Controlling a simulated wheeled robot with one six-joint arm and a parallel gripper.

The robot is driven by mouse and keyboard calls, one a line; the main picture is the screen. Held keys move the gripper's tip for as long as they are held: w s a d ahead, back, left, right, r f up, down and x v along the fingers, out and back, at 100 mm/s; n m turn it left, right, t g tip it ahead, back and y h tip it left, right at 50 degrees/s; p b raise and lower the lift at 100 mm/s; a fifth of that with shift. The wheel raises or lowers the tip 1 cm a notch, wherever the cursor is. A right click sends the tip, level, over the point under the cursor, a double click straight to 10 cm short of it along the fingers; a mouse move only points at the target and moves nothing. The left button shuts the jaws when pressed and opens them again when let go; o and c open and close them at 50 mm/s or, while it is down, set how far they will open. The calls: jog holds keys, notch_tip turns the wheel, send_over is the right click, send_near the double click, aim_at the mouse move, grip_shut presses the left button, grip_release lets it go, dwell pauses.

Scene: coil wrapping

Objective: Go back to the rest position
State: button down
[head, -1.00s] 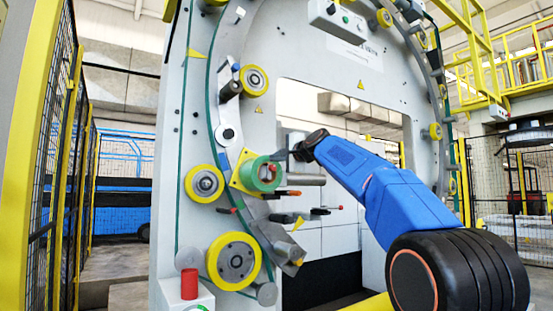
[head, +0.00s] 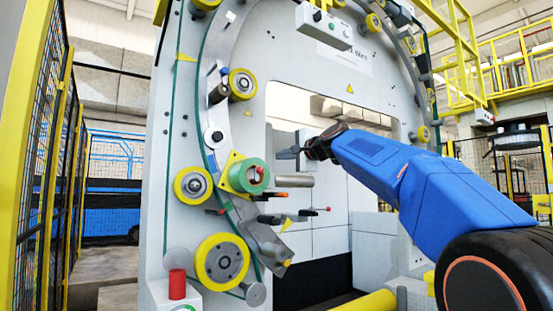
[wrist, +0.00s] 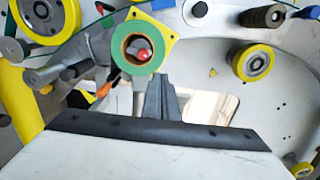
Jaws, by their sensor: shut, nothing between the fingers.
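My gripper (head: 290,152) is at the end of my blue arm in the head view, in front of the machine's rectangular opening. It is shut and empty. In the wrist view my gripper (wrist: 161,78) shows as dark fingers held together, pointing toward the machine. The green roll (head: 250,176) sits on its yellow plate on the machine, below and left of my gripper and apart from it. The green roll (wrist: 140,46) also shows in the wrist view, just beyond the fingertips.
The grey wrapping machine (head: 180,130) with yellow rollers (head: 222,262) fills the middle. Levers with coloured knobs (head: 328,209) stick out below the green roll. A red cylinder (head: 177,284) stands at the lower left. A yellow mesh fence (head: 45,150) runs along the left.

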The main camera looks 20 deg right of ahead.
jog(key=shift+s+d, duration=0.25)
jog(key=shift+s, duration=0.45)
jog(key=shift+f, duration=0.1)
jog(key=s+f+n+g+h, duration=0.2)
jog(key=s+f+n+g, duration=0.2)
jog(key=s+f, duration=1.1)
jog(key=s+f+n+g+h, duration=0.1)
jog(key=s+f+n+g, duration=0.3)
jog(key=s+f, duration=1.2)
jog(key=s+f+n+g+h, duration=0.2)
jog(key=s+f, duration=1.4)
jog(key=f, duration=1.6)
jog(key=n+g, duration=0.2)
jog(key=n, duration=0.2)
jog(key=shift+d+h, duration=0.25)
jog(key=shift+h, duration=0.05)
